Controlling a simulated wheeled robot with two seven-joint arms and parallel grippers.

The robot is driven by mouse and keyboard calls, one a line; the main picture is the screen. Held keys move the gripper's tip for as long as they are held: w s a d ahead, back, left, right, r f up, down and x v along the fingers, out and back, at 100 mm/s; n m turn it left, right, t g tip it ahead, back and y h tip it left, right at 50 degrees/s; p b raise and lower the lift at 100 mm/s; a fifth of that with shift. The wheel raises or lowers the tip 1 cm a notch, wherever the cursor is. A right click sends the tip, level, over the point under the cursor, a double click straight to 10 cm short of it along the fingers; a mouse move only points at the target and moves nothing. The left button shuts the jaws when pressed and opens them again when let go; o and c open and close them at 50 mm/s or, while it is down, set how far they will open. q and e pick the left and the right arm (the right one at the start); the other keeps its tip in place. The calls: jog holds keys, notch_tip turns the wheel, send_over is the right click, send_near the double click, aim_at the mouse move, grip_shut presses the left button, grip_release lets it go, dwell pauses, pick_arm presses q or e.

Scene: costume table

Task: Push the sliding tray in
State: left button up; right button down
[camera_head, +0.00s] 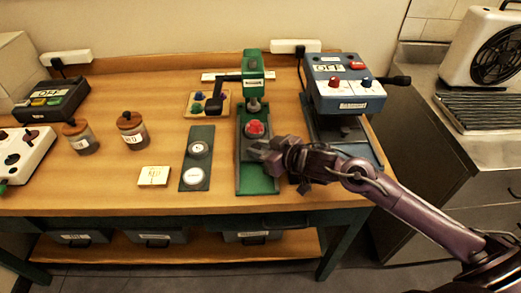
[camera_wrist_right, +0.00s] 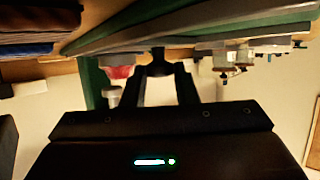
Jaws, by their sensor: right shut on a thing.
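The green press (camera_head: 253,66) stands at the back middle of the table with a long green sliding tray (camera_head: 257,184) reaching toward the table's front edge. A red piece (camera_head: 256,128) sits on the tray below the press head. My right gripper (camera_head: 262,150) is low over the tray, just in front of the red piece. In the right wrist view its fingers (camera_wrist_right: 158,72) are closed around a small dark handle (camera_wrist_right: 158,54), beside the red piece (camera_wrist_right: 121,72). The fingers hide most of the handle. My left gripper is not in view.
A blue-grey device (camera_head: 343,82) with a red knob and black side handle stands right of the press. A dark green plate (camera_head: 198,150) with two round dials lies left of it.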

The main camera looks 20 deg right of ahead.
jog(key=c, duration=1.2)
grip_release()
jog(key=shift+o, duration=0.2)
jog(key=shift+s, duration=0.1)
jog(key=v, duration=0.6)
jog(key=shift+d+f, duration=0.1)
jog(key=shift+v, duration=0.85)
